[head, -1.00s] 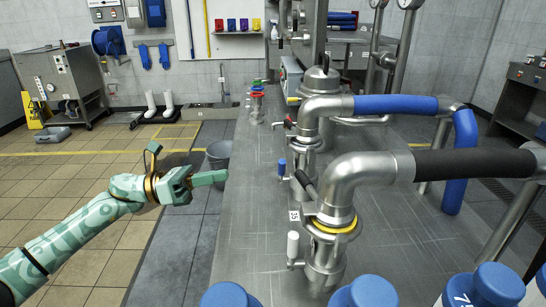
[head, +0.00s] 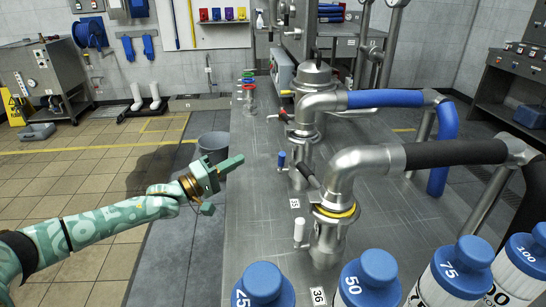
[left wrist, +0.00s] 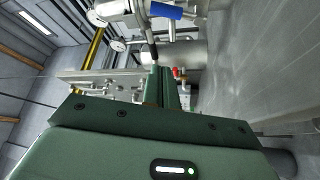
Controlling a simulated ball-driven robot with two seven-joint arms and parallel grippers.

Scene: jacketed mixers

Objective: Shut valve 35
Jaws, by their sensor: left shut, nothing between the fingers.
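A tag reading 35 (head: 295,203) lies on the steel bench between two pipe stands. Just behind it stands a valve with an upright blue handle (head: 282,160); a black lever (head: 308,175) slants above the tag. A white-handled valve (head: 298,230) stands nearer, with a tag reading 36 (head: 318,295) in front of it. I cannot tell for certain which handle belongs to 35. My left gripper (head: 236,162) is shut and empty, left of the blue handle and apart from it. My right gripper is out of view.
Thick pipes with a black sleeve (head: 455,153) and a blue sleeve (head: 385,98) cross above the bench. Several blue-capped white bottles, one marked 50 (head: 368,285), line the near edge. A grey bucket (head: 213,145) stands left of the bench (head: 250,220).

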